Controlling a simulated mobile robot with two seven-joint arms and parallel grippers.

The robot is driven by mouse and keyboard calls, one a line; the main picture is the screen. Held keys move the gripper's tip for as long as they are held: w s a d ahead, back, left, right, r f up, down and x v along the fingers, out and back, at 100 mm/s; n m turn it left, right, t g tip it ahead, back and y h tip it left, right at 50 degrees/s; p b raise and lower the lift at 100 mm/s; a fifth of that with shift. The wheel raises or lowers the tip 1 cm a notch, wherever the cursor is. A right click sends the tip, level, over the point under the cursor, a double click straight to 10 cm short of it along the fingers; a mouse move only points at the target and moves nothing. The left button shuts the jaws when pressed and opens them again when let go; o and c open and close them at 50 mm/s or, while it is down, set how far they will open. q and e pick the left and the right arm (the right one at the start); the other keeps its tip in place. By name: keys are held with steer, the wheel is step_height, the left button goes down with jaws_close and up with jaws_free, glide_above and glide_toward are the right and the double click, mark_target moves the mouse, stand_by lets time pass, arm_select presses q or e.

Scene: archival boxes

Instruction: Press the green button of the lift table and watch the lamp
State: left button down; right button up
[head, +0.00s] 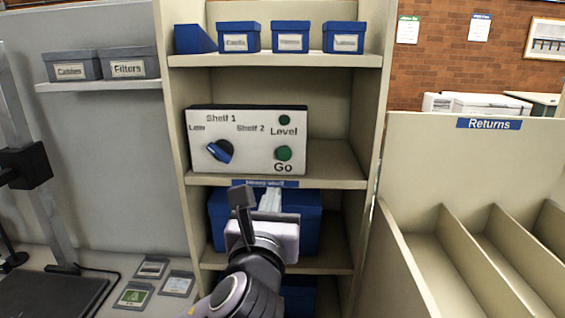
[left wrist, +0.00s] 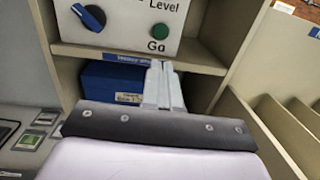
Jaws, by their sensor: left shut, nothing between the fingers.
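A white control panel (head: 240,155) stands on the middle shelf. Its green button (head: 284,153), marked Go, is at the lower right; it also shows in the left wrist view (left wrist: 160,31). Above it is a small dark green lamp (head: 285,119) marked Level, which looks unlit. A blue knob (head: 219,151) at the left has Low, Shelf 1 and Shelf 2 around it; its pale mark is at the upper left. My left gripper (head: 271,196) is shut and empty, below and in front of the panel, apart from the button. My right gripper is out of view.
Blue boxes (head: 222,215) fill the shelf below, partly behind my gripper. Small labelled boxes (head: 290,37) stand on the top shelf. A Returns bin with dividers (head: 460,240) is at the right. A black plate (head: 50,295) and cards (head: 134,295) lie at lower left.

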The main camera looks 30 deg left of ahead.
mark_target(283, 155)
arm_select(q)
steer(key=p+x, duration=0.1)
steer(key=x, duration=1.3)
